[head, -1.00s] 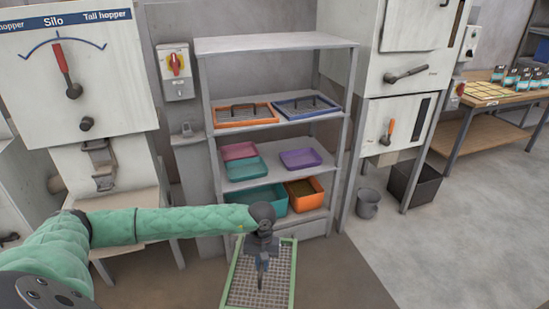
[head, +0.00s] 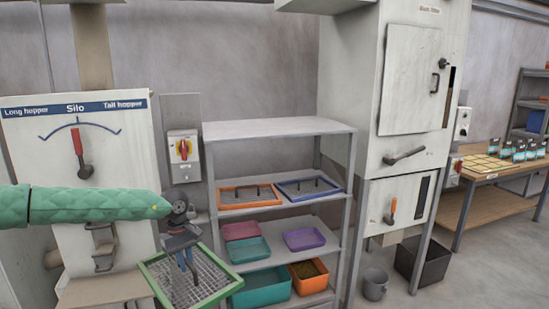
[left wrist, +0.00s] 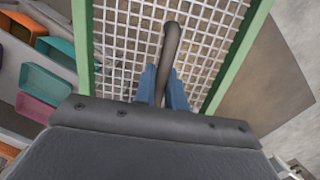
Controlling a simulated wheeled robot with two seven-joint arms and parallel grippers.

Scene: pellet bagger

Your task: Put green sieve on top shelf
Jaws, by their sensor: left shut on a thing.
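The green sieve (head: 213,262) has a green frame, a wire mesh and a dark handle. My left gripper (head: 186,262) is shut on its handle and holds it in the air, tilted, in front of the shelf's left side. In the left wrist view the blue fingertips (left wrist: 163,88) close around the dark handle, with the mesh (left wrist: 125,45) behind. The shelf unit (head: 280,128) is grey. Its bare uppermost board is empty. The level below holds an orange-framed sieve (head: 232,205) at left and a blue-framed sieve (head: 290,195) at right. My right gripper is out of view.
Lower shelf levels hold a pink tray (head: 240,229), a purple tray (head: 304,232), a teal bin (head: 262,293) and an orange bin (head: 318,283). A silo panel (head: 30,140) stands left, a tall white cabinet (head: 375,130) right. A grey bucket (head: 375,276) stands on the floor.

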